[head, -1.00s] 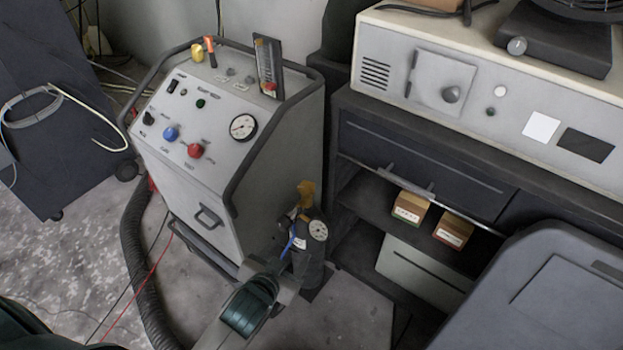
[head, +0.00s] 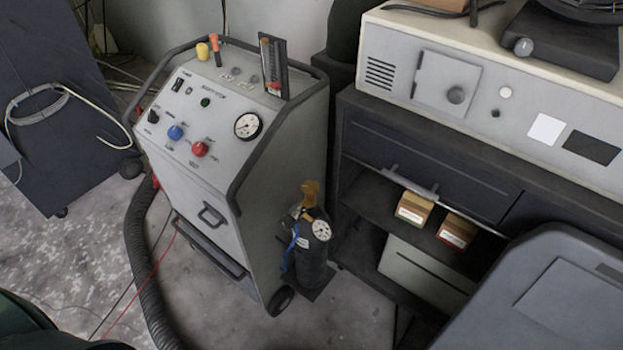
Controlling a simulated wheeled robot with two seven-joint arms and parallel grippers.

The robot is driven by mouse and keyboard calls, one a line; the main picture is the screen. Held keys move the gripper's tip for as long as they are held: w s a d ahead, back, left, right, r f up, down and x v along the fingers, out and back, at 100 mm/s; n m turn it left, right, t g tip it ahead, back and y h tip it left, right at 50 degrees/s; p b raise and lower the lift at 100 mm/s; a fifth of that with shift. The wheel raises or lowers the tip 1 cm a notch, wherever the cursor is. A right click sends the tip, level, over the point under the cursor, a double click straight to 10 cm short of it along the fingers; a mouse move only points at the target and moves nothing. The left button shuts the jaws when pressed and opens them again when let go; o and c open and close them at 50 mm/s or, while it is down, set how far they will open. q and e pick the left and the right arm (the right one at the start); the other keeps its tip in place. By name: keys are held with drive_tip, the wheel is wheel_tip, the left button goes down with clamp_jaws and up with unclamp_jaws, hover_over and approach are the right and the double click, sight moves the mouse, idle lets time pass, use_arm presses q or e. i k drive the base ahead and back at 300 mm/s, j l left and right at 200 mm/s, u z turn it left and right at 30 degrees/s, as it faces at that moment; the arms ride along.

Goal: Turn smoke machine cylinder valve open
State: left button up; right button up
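The smoke machine (head: 225,150) is a grey wheeled cabinet with a sloped control panel in the head view. A dark gas cylinder (head: 313,265) stands upright at its right side, near the cabinet's wheel. On top of the cylinder is a brass-yellow valve (head: 309,195), with a round white gauge (head: 321,230) just below it and a blue strap or hose on its left. I cannot tell from the valve's look whether it is open. Neither gripper shows in the view. Only a dark green part of mine shows at the lower left corner.
A dark workbench (head: 420,160) with open shelves stands right of the cylinder, holding two small boxes (head: 414,208). A grey bin-like object (head: 560,290) fills the lower right. A black corrugated hose (head: 145,270) and red cable lie on the floor left.

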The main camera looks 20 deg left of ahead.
sight(310, 188)
drive_tip(key=j+z, duration=0.3)
drive_tip(key=z, duration=0.15)
drive_tip(key=j+z, duration=0.25)
drive_tip(key=z, duration=0.2)
drive_tip(key=k+j+z, duration=0.1)
drive_tip(key=j, duration=0.3)
drive_tip(key=k+j, duration=0.25)
drive_tip(key=k+j+z, duration=0.15)
drive_tip(key=j, duration=0.35)
drive_tip(key=k+j, duration=0.3)
drive_tip(key=j+z, duration=0.05)
